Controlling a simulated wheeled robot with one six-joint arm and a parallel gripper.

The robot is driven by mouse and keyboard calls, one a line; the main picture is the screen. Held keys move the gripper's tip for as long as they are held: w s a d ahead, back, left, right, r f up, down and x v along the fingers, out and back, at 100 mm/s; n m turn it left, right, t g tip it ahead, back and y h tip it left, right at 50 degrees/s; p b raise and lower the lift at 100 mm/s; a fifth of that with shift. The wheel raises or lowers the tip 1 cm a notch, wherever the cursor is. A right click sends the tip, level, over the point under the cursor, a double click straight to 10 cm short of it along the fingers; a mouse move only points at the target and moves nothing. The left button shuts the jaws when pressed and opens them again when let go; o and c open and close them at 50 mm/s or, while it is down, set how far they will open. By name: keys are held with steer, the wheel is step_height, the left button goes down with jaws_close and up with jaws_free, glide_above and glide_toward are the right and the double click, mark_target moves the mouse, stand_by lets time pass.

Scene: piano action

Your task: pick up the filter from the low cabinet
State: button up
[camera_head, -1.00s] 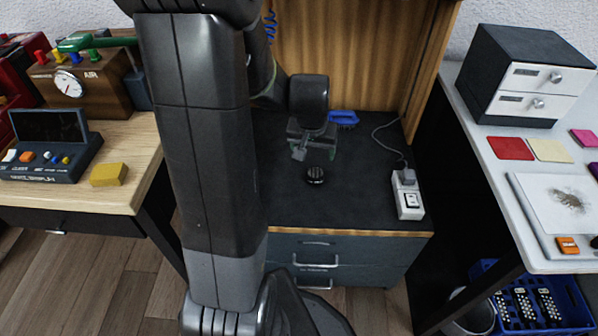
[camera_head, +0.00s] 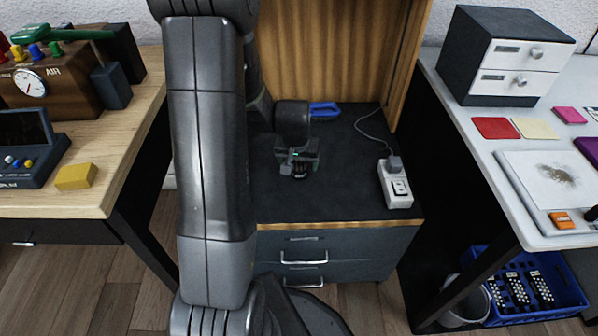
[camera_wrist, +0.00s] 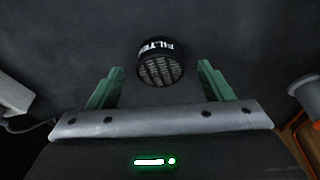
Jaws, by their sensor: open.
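The filter (camera_wrist: 160,66) is a round black canister with a white-lettered label and a slotted grille face. It stands on the dark top of the low cabinet (camera_head: 345,195). In the head view the filter (camera_head: 300,171) is partly hidden by my gripper (camera_head: 297,165), which is over it. In the wrist view my gripper (camera_wrist: 160,88) is open, with one green finger to each side of the filter. The filter sits at the gap between the fingertips and a little beyond them. I see no finger touching it.
A white power strip (camera_head: 396,187) with a grey plug and cord lies on the cabinet's right side. A blue brush (camera_head: 324,109) lies behind my gripper. A wooden panel (camera_head: 325,50) closes off the back.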

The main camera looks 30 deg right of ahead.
steer(key=shift+x, duration=1.25)
steer(key=shift+r, duration=0.1)
steer(key=c, duration=1)
steer(key=shift+c, duration=0.3)
